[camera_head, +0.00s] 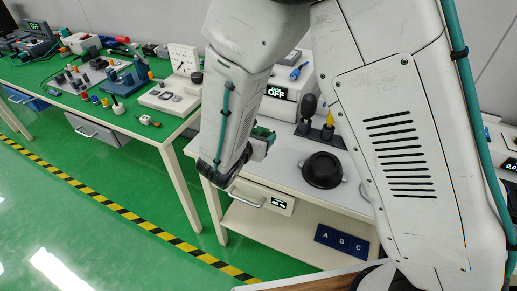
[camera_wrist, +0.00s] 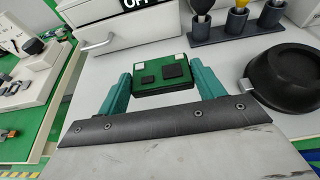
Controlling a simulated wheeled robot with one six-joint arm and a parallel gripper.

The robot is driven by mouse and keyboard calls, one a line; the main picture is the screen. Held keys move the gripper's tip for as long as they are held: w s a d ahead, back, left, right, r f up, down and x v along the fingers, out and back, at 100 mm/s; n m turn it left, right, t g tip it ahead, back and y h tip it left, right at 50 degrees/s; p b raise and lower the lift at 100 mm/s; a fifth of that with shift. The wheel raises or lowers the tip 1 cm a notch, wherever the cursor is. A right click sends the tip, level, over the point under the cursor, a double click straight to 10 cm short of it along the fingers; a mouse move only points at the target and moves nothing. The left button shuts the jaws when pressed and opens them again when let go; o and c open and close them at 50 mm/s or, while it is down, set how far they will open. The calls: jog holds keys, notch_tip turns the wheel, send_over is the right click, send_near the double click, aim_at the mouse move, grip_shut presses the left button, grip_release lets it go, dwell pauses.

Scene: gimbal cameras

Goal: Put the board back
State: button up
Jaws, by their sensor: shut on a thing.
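The board (camera_wrist: 148,89), a green circuit board with two black chips and white corner pieces, sits level between the teal fingers of my gripper (camera_wrist: 164,76) in the wrist view. The gripper is shut on it, with a finger at each side edge. Beneath and behind it is the pale bench top. In the head view my gripper (camera_head: 257,146) hangs over the left front part of the white bench (camera_head: 287,152), and my arm hides much of the scene. The exact height above the bench is hard to tell.
A black round dish (camera_wrist: 285,78) lies right of the board. A dark stand (camera_wrist: 235,28) with several upright tools is behind it. A white box with an OFF display (camera_wrist: 132,3) stands at the back. Left is a green-topped table (camera_head: 60,103) with several parts.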

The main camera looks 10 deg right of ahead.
jog(key=f, duration=0.3)
jog(key=shift+w+d+f, duration=0.1)
jog(key=shift+d+f, duration=0.1)
jog(key=shift+d, duration=0.1)
jog(key=shift+f, duration=1.95)
jog(key=shift+f, duration=0.1)
jog(key=o, duration=1)
jog(key=shift+o, duration=0.2)
